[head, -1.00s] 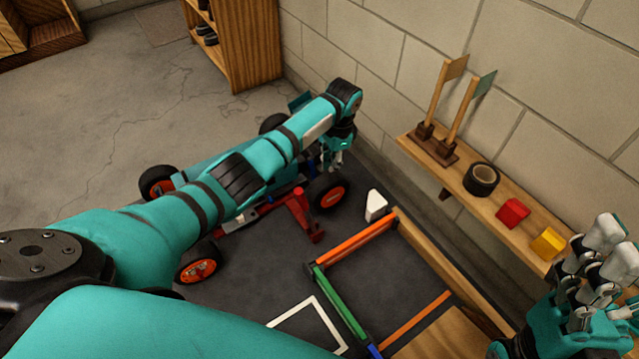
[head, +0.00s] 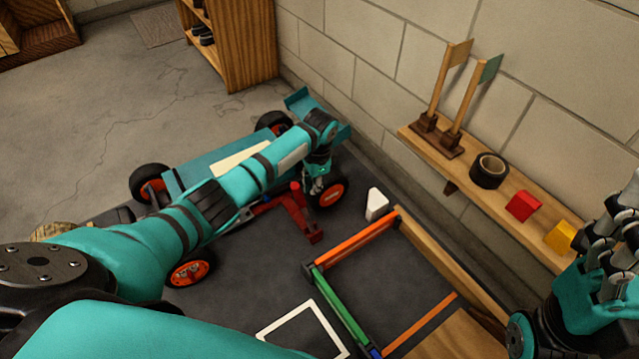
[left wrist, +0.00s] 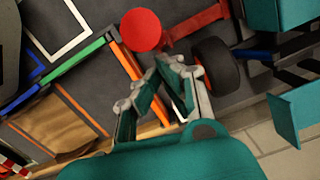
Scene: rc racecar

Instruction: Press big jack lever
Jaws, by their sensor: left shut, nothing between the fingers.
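The red jack (head: 296,212) stands on the dark mat beside the teal racecar (head: 203,160). In the left wrist view its red bar (left wrist: 197,20) runs at the top, with a round red disc (left wrist: 142,30) at its near end. My left gripper (head: 316,186) is by the car's wheel, just beyond the jack in the head view. In the left wrist view the left gripper (left wrist: 172,72) is shut and empty, its fingertips a little below the disc in the picture. Contact with the jack cannot be told. My right gripper (head: 612,235) is at the right edge, away from the jack.
A black-orange wheel (head: 326,192) stands close to the left gripper. A white wedge (head: 376,204) and an orange-green frame (head: 340,300) lie on the mat. A wall shelf (head: 470,185) holds flags, black tape, and red and yellow blocks.

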